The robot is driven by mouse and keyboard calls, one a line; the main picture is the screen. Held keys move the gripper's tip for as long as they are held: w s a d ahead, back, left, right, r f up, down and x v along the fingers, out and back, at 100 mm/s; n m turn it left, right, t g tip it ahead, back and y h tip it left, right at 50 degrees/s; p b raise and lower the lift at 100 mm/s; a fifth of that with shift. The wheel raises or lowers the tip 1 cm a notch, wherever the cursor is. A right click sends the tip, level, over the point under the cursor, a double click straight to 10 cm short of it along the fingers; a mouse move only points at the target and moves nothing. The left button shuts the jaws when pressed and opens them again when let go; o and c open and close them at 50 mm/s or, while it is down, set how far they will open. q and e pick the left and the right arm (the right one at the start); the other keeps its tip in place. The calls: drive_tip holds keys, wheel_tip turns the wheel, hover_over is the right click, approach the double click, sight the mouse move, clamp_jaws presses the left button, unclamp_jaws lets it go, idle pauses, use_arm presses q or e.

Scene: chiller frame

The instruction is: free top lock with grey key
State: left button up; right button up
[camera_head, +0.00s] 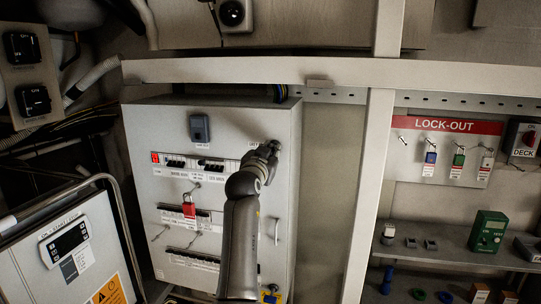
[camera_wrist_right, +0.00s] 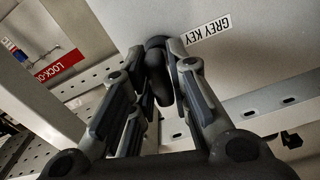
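The top lock sits at the upper right of the grey cabinet front (camera_head: 140,130), and my right gripper (camera_head: 266,152) covers it in the head view. In the right wrist view a "GREY KEY" label (camera_wrist_right: 208,32) is on the panel beside the fingertips. A dark grey key-like piece (camera_wrist_right: 160,85) lies between the fingers of my right gripper (camera_wrist_right: 156,52), which look closed on its sides. How far it sits in the lock is hidden. My left gripper is not in view.
A red padlock (camera_head: 189,207) hangs on the cabinet's middle row. A lock-out board (camera_head: 410,160) at the right carries blue, green and pale padlocks. A vertical post (camera_head: 370,190) stands between cabinet and board. A shelf (camera_head: 460,255) with a green device (camera_head: 489,231) is below the board.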

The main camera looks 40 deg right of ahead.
idle(0.3)
drive_tip(key=shift+f+m+b, duration=0.15)
drive_tip(key=shift+m+b, duration=0.75)
drive_tip(key=shift+b, duration=0.35)
drive_tip(key=shift+m+b, duration=0.5)
drive_tip(key=shift+m+b, duration=0.3)
drive_tip(key=shift+b, duration=0.15)
drive_tip(key=shift+m+b, duration=0.65)
drive_tip(key=shift+m, duration=0.45)
